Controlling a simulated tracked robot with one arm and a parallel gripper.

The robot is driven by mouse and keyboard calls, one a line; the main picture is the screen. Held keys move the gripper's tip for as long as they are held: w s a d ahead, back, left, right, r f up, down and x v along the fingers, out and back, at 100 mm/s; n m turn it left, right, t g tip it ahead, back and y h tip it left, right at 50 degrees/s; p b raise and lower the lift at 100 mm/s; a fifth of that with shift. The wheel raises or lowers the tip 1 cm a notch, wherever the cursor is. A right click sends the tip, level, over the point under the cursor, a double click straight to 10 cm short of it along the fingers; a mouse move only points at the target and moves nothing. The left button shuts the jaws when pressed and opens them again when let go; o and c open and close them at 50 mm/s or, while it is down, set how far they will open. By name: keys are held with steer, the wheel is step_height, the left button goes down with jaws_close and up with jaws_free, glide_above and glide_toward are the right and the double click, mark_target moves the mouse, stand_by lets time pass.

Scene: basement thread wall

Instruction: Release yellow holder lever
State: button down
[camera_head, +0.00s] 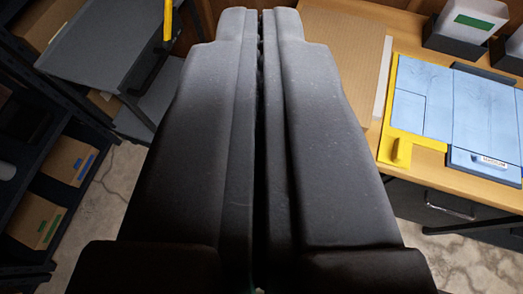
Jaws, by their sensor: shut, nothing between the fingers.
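My gripper (260,14) fills the middle of the view, its two dark fingers shut together with only a thin dark seam between them. A yellow frame (391,105) borders pale blue panels (437,100) on the wooden table at right. A yellow block or tab (397,152) sits at the frame's near left corner, right of my fingers and apart from them. A narrow upright yellow piece (168,20) shows at the top left, cut off by the picture edge. I cannot tell which yellow part is the holder lever.
The wooden table (405,40) bears a flat brown board (345,50) and grey bins (463,33). A grey tabletop (105,45) stands at upper left. Dark shelves with cardboard boxes (68,158) line the left edge. Concrete floor (108,200) shows between.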

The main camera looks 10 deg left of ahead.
steer(key=w+d+f+g+y+p, duration=0.1)
steer(key=w+f+g+p, duration=0.1)
steer(key=w+f, duration=0.6)
steer(key=w+d+f+g+y+p, duration=0.1)
steer(key=w+f+g+p, duration=0.15)
steer(key=f, duration=0.85)
steer(key=w+d+f+m+g+y+p, duration=0.1)
steer(key=f, duration=0.8)
steer(key=w+d+f+m+g+p, duration=0.1)
steer(key=d+f+g, duration=0.1)
steer(key=f, duration=0.8)
steer(key=shift+w+f+y, duration=0.3)
steer(key=shift+y, duration=0.1)
steer(key=w+a+f+b, duration=0.1)
steer(key=w+a+f, duration=0.5)
steer(key=a+f, duration=0.1)
steer(key=shift+w+f, duration=0.15)
steer(key=shift+f, duration=0.35)
